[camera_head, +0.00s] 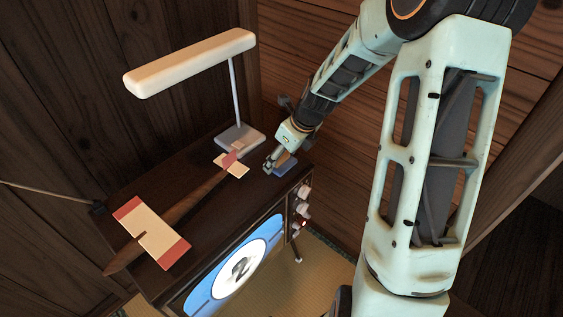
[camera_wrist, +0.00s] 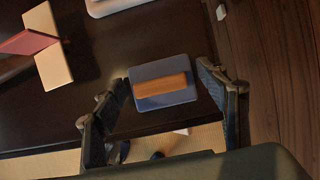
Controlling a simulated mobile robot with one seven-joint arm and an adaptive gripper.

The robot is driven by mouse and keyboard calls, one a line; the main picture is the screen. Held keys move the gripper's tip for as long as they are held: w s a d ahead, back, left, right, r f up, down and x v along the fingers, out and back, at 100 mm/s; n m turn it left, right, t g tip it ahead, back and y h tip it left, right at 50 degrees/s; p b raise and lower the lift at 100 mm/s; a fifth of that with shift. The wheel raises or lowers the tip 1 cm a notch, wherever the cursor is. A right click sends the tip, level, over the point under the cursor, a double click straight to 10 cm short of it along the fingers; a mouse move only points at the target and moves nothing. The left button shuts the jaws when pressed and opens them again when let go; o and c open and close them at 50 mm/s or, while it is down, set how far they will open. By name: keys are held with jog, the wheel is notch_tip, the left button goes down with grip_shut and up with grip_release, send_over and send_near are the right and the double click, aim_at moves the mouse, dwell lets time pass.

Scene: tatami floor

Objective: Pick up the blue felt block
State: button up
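The blue felt block (camera_head: 289,168) lies on top of the dark television cabinet (camera_head: 196,238), near its right end. In the wrist view the block (camera_wrist: 150,101) carries an orange-brown strip along its upper face and sits between my fingers. My gripper (camera_head: 272,162) is low over the cabinet top at the block. In the wrist view my gripper (camera_wrist: 165,97) is open, one finger left and one right of the block, with gaps showing at both sides. I cannot tell the exact height of the fingertips above the cabinet.
A lamp (camera_head: 190,64) stands behind my gripper, its base (camera_head: 238,138) close by. A wooden model plane (camera_head: 180,208) with cream and red wings lies along the cabinet to the left. Wooden walls stand behind. The cabinet's front edge is close to the block.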

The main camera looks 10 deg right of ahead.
jog(key=c, duration=0.8)
jog(key=shift+r, duration=0.5)
notch_tip(320, 180, up, 2)
jog(key=shift+r+p, duration=0.25)
jog(key=shift+p, duration=0.35)
jog(key=s+r+p, duration=0.2)
jog(key=s+r, duration=0.7)
jog(key=s, duration=0.5)
jog(key=shift+r+p, duration=0.25)
jog(key=shift+p, duration=0.05)
